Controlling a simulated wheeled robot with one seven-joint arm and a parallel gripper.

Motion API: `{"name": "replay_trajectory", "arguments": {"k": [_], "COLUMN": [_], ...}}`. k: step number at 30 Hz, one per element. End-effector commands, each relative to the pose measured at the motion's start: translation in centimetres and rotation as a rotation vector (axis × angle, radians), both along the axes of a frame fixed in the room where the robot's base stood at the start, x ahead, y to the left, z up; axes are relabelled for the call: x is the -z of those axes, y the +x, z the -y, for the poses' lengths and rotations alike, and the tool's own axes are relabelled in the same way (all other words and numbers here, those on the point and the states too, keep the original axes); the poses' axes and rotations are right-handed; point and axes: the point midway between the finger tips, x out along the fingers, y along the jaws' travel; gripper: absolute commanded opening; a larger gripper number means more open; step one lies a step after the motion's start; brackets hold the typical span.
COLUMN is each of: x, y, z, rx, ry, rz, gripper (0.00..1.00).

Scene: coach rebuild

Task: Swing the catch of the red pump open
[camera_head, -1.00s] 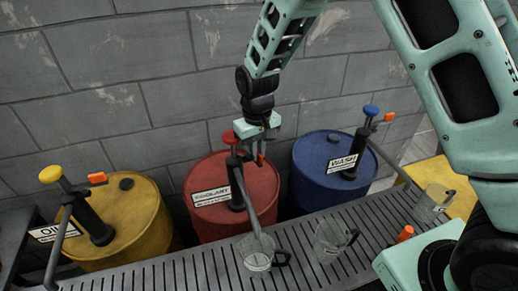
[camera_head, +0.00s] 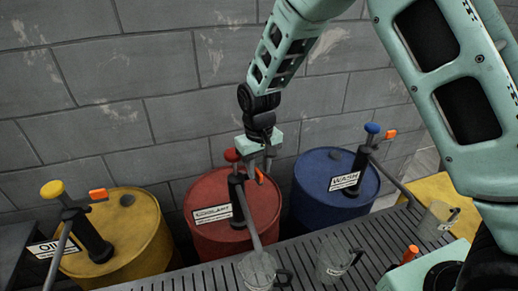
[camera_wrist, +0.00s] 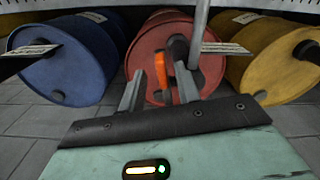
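The red pump (camera_head: 238,188) stands on the red drum labelled COOLANT (camera_head: 207,240), with a red knob on top and a long spout running down toward the front. Its orange catch (camera_head: 261,176) sticks out beside the pump head. In the wrist view the orange catch (camera_wrist: 163,73) appears between my two fingertips, and the pump column is behind the right finger. My gripper (camera_head: 259,167) is open, pointing down right beside the pump head; in the wrist view the fingers (camera_wrist: 157,92) stand apart. I cannot tell whether either finger touches the catch.
A yellow OIL drum (camera_head: 130,243) stands left and a blue WASH drum (camera_head: 315,180) right, each with its own pump and orange catch. Clear mugs (camera_head: 333,262) stand on the slatted bench (camera_head: 375,250) in front. A block wall (camera_head: 170,110) is close behind.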

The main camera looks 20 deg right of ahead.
Motion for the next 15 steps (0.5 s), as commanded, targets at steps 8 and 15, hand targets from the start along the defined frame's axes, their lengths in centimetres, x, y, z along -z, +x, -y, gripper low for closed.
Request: {"name": "replay_trajectory", "arguments": {"k": [8, 15], "x": [-5.0, -10.8], "y": [0.2, 0.1], "z": [0.0, 0.0], "rx": [0.0, 0.001], "ry": [0.003, 0.003], "rz": [0.008, 0.008], "gripper": [0.33, 0.33]}}
